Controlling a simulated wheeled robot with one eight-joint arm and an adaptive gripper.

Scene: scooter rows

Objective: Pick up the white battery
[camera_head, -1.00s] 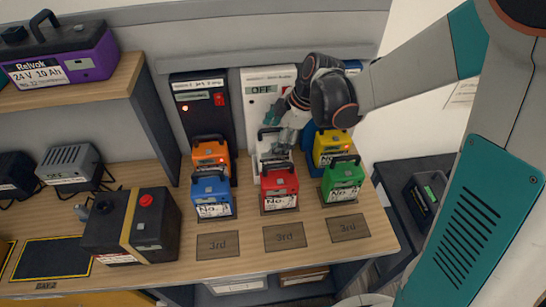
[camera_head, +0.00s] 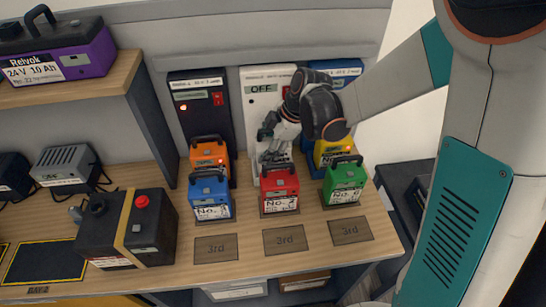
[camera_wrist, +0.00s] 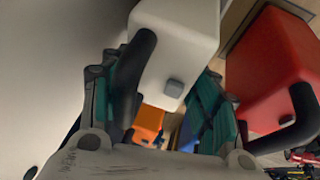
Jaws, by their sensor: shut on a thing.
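The white battery (camera_wrist: 185,45) fills the upper middle of the wrist view, with its black handle (camera_wrist: 135,75) and a grey button on top. In the head view the white battery (camera_head: 257,172) is mostly hidden behind the red battery and my gripper. My gripper (camera_head: 268,152) reaches down from the right onto its top. In the wrist view my gripper (camera_wrist: 165,92) has its teal fingers on either side of the handle, shut on the white battery. I cannot tell whether the battery is clear of the table.
The red battery (camera_head: 280,190) stands close in front. Orange (camera_head: 210,157) and blue (camera_head: 209,197) batteries are to the left, yellow (camera_head: 326,153) and green (camera_head: 345,180) to the right. Cabinets (camera_head: 202,110) stand behind. Plates marked "3rd" (camera_head: 284,240) lie empty in front.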

